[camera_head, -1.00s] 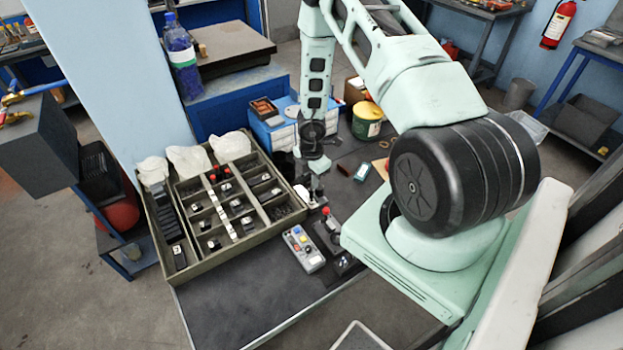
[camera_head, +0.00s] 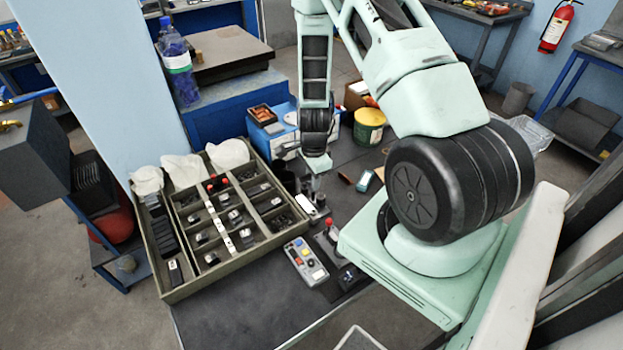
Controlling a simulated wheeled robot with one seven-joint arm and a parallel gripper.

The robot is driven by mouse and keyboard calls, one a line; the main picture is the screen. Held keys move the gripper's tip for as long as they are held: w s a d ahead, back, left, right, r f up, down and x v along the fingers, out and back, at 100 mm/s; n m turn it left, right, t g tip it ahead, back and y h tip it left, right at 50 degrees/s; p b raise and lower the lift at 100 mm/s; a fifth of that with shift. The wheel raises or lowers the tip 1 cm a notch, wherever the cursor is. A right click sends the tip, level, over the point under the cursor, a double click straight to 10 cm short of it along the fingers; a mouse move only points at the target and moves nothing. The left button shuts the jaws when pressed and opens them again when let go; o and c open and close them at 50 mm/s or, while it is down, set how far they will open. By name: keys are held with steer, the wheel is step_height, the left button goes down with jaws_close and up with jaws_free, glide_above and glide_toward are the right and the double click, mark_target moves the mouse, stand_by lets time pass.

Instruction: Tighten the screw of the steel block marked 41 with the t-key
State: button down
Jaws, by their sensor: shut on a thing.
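My gripper (camera_head: 317,184) points down over the dark bench, just right of the tray's right corner. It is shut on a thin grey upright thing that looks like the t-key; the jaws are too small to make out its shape. Small steel blocks, some with white marked faces, stand in the tray's compartments, such as one block (camera_head: 211,258) near the front. The numbers are too small to read, so I cannot tell which is 41. A pale rounded piece (camera_head: 307,204) lies just below and left of my gripper. Whether the held tool touches anything is unclear.
The compartment tray (camera_head: 219,275) fills the bench's left, with white cloths (camera_head: 183,168) at its back edge. A grey button box (camera_head: 305,262) and a red-knobbed box (camera_head: 331,240) stand in front of my gripper. A yellow-green tub (camera_head: 369,127) stands behind. The front bench (camera_head: 245,315) is clear.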

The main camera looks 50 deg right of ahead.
mark_target(314, 193)
steer(key=shift+n, duration=0.8)
steer(key=shift+f, duration=0.1)
steer(key=shift+f+b, duration=1.8)
steer(key=shift+f, duration=0.5)
steer(key=shift+f+b, duration=0.65)
steer(key=shift+f, duration=0.15)
